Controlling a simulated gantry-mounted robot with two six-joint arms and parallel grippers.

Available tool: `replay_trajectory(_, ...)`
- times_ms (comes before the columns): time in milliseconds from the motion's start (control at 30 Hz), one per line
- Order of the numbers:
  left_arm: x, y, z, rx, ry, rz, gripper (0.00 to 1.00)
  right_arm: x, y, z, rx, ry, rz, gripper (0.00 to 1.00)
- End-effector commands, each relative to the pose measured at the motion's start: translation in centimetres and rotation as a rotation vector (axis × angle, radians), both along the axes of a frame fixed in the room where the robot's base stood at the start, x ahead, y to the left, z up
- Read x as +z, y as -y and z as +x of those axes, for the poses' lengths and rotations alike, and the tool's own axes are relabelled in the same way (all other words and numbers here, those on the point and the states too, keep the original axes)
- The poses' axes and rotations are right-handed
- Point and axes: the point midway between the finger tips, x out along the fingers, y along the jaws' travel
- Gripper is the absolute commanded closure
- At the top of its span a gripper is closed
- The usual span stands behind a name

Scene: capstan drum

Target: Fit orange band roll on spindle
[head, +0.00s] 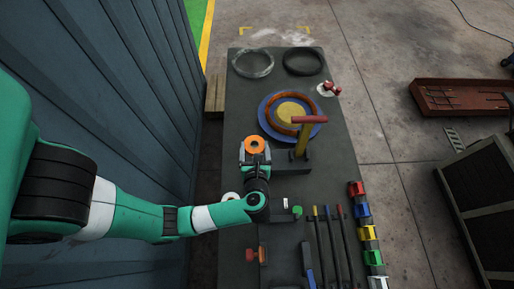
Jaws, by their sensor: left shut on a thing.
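The orange band roll (249,151) is a small orange ring with a pale centre, left of the middle of the dark work table (333,170). My left gripper (255,158) comes in from the lower left and is shut on the roll at its near side. The fingertips are small and partly hidden by the wrist. I cannot pick out the spindle for certain. A yellow post (301,146) with a red crossbar stands on a dark base just right of the roll. My right gripper is not in view.
A blue disc (266,121) with an orange-brown ring and yellow centre lies behind the post. Two rings, grey (253,74) and black (303,73), lie at the far end. Rods (333,245) and coloured blocks (362,212) fill the near right. A green-tipped part (297,211) lies near the wrist.

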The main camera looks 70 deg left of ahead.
Motion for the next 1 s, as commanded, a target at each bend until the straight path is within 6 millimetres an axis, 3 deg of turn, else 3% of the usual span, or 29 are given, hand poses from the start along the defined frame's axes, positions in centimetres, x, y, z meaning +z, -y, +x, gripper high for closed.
replay_trajectory(1000,-5.9,0.0,0.0,-0.001,-0.001,0.000,0.75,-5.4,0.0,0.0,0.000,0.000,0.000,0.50)
